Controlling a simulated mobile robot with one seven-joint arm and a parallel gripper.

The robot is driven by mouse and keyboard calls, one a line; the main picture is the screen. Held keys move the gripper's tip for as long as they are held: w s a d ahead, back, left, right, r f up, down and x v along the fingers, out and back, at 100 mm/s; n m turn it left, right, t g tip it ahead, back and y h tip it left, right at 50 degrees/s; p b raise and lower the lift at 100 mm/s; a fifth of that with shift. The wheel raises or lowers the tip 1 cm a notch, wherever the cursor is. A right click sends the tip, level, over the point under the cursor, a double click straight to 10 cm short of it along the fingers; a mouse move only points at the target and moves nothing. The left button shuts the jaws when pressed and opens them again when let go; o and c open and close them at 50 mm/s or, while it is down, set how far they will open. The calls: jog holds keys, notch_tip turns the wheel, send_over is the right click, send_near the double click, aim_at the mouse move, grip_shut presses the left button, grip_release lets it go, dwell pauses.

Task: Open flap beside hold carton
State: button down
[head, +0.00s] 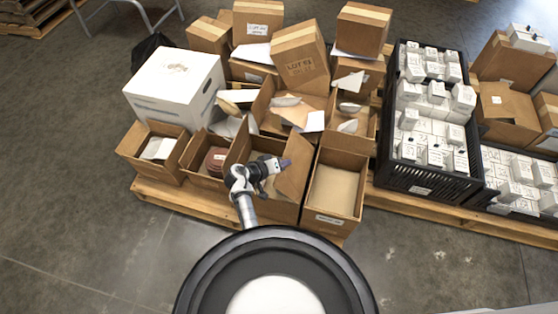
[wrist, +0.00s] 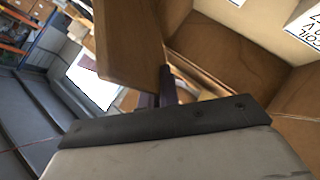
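In the head view my gripper (head: 284,163) is over an open brown carton (head: 268,208) in the front row. A raised cardboard flap (head: 295,182) stands tilted along that carton's right side, just beside the fingertips. To its right is an open, empty-looking carton (head: 335,192) with a white label on its front; I cannot read it. In the wrist view the dark fingers (wrist: 162,88) are close to the edge of a brown cardboard panel (wrist: 130,40). Whether they touch or pinch it is unclear, and the finger gap is mostly hidden.
The cartons stand on a wooden pallet (head: 210,206). A white box (head: 170,85) is at the left and a taped carton (head: 300,58) stands behind. Black crates of small white boxes, including one crate (head: 427,183), are at the right. Open concrete floor lies in front and left.

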jog(key=d+r+y+p, duration=0.1)
jog(key=s+d+r+m+y+p, duration=0.1)
jog(key=d+p, duration=0.1)
jog(key=shift+r+m+y, duration=0.3)
jog(key=shift+r+y, duration=0.1)
jog(key=shift+s+d+r+m+y+p, duration=0.2)
jog(key=shift+d+y+p, duration=0.1)
jog(key=shift+d+p, duration=0.15)
jog(key=shift+s+d+r+m+y+p, duration=0.1)
jog(key=shift+d+m+y+p, duration=0.1)
jog(key=shift+d+y+p, duration=0.15)
jog(key=shift+s+d+p, duration=0.25)
jog(key=shift+d+p, duration=0.05)
jog(key=shift+d, duration=0.7)
jog(key=c, duration=1.8)
grip_release()
jog(key=shift+o, duration=0.8)
jog(key=shift+a, duration=0.2)
